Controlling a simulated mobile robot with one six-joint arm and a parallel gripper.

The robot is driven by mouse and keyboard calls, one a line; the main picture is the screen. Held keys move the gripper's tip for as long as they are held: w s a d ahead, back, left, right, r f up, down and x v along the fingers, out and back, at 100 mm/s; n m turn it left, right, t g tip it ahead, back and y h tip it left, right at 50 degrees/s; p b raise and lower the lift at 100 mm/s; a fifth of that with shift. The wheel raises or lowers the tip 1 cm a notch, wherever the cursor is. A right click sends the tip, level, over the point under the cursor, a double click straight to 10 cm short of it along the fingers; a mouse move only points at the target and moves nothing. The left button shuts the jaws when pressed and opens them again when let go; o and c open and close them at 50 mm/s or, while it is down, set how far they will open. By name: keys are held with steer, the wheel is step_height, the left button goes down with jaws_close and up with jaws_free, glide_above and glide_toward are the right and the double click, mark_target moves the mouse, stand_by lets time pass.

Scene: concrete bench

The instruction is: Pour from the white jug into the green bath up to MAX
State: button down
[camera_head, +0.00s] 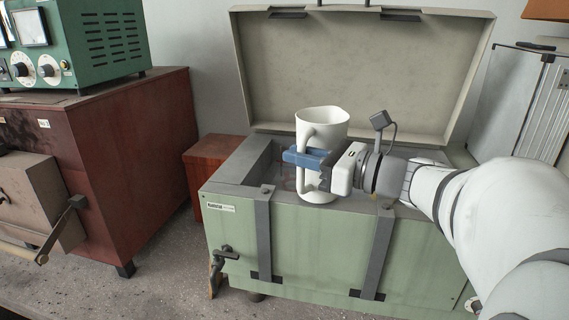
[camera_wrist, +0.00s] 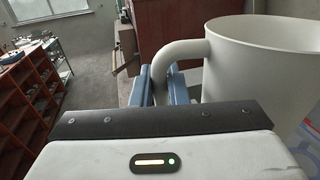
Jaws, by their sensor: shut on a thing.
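The white jug (camera_head: 322,127) is upright in the head view, at the front part of the green bath (camera_head: 310,235). My gripper (camera_head: 307,158) has blue fingers and is shut on the jug's handle from the right. In the wrist view the jug (camera_wrist: 265,65) fills the right side, and the blue fingers (camera_wrist: 165,85) are around its handle. The bath's lid (camera_head: 360,70) stands open at the back. The jug and my gripper cover much of the bath's opening. I cannot see the MAX mark, the liquid level or the inside of the jug.
A dark red cabinet (camera_head: 150,150) with a green instrument (camera_head: 95,45) on it stands at the left. A wooden box (camera_head: 215,150) is beside the bath. A tap (camera_head: 222,262) sticks out at the bath's lower left. A pale panel (camera_head: 520,100) is at the right.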

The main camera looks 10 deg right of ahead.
mark_target(303, 139)
steer(key=shift+r+p, duration=1.45)
steer(key=shift+r, duration=0.2)
steer(key=shift+f, duration=0.1)
